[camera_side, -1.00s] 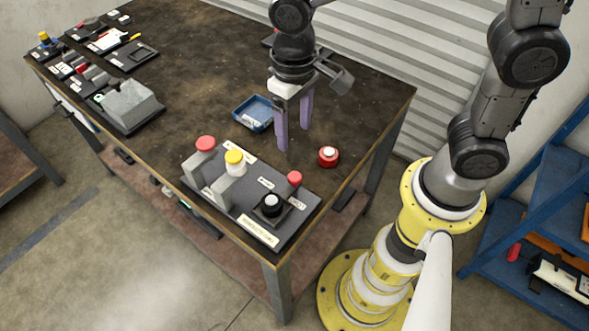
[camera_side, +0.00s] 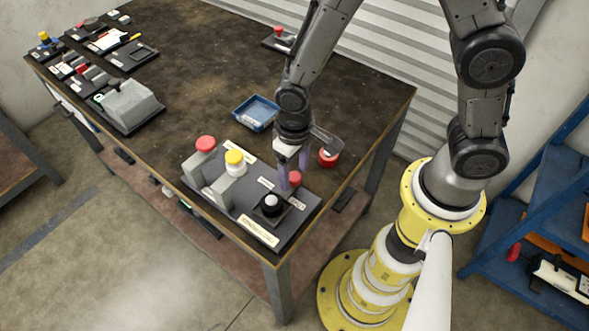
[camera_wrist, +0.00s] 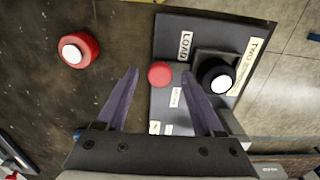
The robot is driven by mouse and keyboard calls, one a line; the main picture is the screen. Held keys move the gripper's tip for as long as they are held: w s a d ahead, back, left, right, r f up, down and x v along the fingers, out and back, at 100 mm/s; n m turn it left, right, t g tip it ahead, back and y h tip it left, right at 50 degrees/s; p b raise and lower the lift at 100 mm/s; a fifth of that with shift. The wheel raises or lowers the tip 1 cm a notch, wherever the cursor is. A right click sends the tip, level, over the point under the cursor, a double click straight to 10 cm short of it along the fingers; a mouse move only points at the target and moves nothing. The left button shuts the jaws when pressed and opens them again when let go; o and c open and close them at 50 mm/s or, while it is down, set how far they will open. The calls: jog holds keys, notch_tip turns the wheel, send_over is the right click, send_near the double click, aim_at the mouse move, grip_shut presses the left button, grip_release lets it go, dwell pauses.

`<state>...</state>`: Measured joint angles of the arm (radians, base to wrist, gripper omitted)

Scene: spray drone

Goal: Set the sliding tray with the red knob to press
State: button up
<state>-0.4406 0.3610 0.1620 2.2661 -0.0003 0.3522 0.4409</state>
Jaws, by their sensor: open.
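The small red knob (camera_side: 295,178) stands at the right end of the dark panel (camera_side: 240,207), beside a black block with a white-topped black knob (camera_side: 271,202). In the wrist view the red knob (camera_wrist: 159,74) appears between my two spread fingertips, with a gap on each side. A label reading LOAD (camera_wrist: 186,46) lies beside it; another small label is too blurred to read. My gripper (camera_side: 292,178) is open, pointing down at the knob. It also shows in the wrist view (camera_wrist: 159,75). I cannot tell how far down the fingers reach around the knob. The tray under the knob is not clearly seen.
A red button with white top (camera_wrist: 76,51) stands on the table beside the panel. A blue tray (camera_side: 256,112) lies behind. The table's middle is clear.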

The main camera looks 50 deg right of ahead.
grip_shut()
dwell(0.4)
dwell(1.1)
